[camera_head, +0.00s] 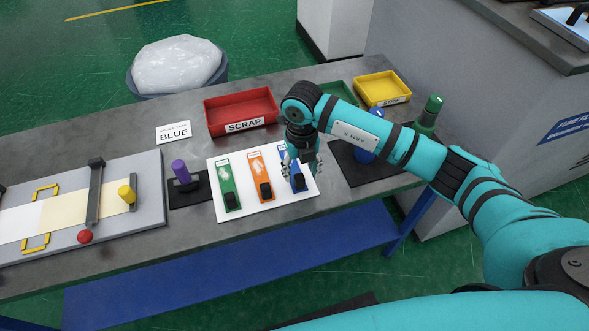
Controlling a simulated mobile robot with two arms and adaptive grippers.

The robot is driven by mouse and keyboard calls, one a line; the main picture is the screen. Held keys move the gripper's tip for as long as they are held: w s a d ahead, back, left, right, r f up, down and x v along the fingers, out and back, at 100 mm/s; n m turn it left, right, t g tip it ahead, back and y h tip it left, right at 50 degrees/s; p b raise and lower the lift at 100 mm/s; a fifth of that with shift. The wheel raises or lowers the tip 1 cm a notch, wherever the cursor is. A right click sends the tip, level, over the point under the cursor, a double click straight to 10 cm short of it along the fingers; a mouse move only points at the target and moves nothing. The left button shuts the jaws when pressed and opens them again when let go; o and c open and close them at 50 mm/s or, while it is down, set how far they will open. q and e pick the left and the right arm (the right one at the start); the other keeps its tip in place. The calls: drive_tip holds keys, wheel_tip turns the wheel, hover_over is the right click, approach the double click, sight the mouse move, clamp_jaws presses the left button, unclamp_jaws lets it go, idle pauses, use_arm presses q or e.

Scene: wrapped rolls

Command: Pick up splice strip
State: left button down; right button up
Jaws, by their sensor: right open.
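Three strips lie side by side on a white board (217,168): a green strip (227,179), an orange strip (257,165) and a blue strip (297,181). The green and orange ones each have a black block at the near end; a dark block also shows on the blue one. My right gripper (300,171) is open and points down at the blue strip, covering its upper part. Whether it touches the strip I cannot tell. My left gripper is not in view.
A small sign (173,132) reads BLUE. A red SCRAP tray (241,126), a partly hidden green tray (341,93) and a yellow tray (381,100) stand behind. Left are a purple-handled tool (181,171) and a grey splicing plate (152,203). A green bottle (430,111) stands right.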

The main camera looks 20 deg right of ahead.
sight(299, 175)
drive_tip(key=shift+w+a+f+p, duration=0.15)
drive_tip(key=shift+f+p, duration=0.35)
drive_tip(key=shift+f, duration=1.45)
clamp_jaws()
